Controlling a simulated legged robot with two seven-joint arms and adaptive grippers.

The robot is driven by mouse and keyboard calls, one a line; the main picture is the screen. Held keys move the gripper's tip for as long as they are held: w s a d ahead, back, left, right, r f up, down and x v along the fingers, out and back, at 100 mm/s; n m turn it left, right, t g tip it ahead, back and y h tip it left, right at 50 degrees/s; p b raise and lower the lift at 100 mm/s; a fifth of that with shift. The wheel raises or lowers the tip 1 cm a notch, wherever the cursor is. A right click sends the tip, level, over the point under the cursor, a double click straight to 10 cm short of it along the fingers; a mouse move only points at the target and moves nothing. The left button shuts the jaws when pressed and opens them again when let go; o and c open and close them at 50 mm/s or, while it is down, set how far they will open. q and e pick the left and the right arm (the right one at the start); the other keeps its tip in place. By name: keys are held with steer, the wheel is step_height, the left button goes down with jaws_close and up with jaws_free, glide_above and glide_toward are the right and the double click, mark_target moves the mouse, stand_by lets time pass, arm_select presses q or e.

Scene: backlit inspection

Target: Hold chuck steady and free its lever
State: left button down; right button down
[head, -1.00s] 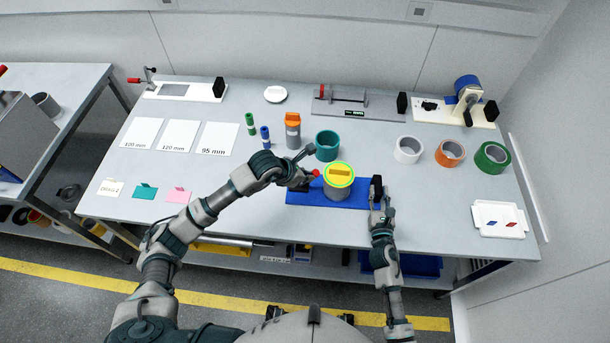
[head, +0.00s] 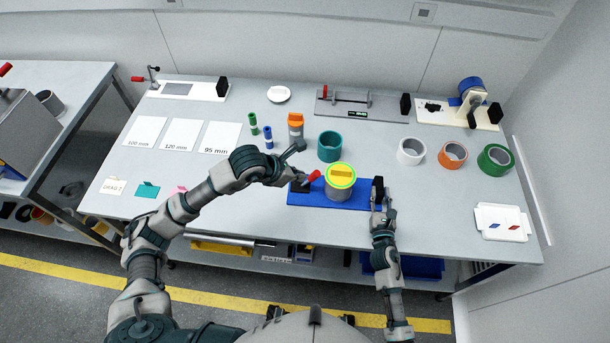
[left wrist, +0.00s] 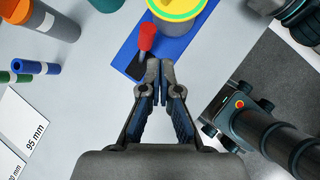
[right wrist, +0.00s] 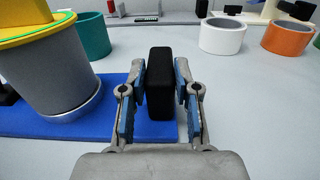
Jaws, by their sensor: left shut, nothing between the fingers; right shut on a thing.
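The chuck is a blue base (head: 350,201) holding a grey cylinder (head: 339,193) with a yellow, green-rimmed top (head: 341,175). Its red lever (head: 314,177) stands tilted at the base's left end, on a black mount. In the left wrist view the lever (left wrist: 147,38) lies just beyond my fingertips, apart from them. My right gripper (right wrist: 158,85) is shut on the black block (right wrist: 159,70) at the base's right end; the block also shows in the head view (head: 377,187).
A teal ring (head: 330,146) and an orange-topped grey cylinder (head: 296,127) stand behind the chuck. White (head: 410,151), orange (head: 452,154) and green (head: 495,159) rings are to the right, near a white tray (head: 502,222). Size cards (head: 180,135) lie left. The table's front edge is close.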

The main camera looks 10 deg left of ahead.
steer(key=shift+d+f, duration=0.15)
steer(key=shift+f, duration=0.05)
steer(key=c, duration=0.8)
jaws_free()
steer(key=shift+c, duration=0.2)
arm_select(q)
steer(key=r, duration=0.1)
steer(key=s+r, duration=0.1)
steer(key=r, duration=0.1)
steer(key=s+r, duration=0.1)
steer(key=r, duration=0.1)
steer(key=shift+a, duration=0.25)
arm_select(e)
steer(key=shift+o, duration=0.4)
steer(key=shift+w, duration=0.1)
arm_select(q)
steer(key=shift+s+r, duration=0.1)
arm_select(e)
steer(key=shift+r, duration=0.1)
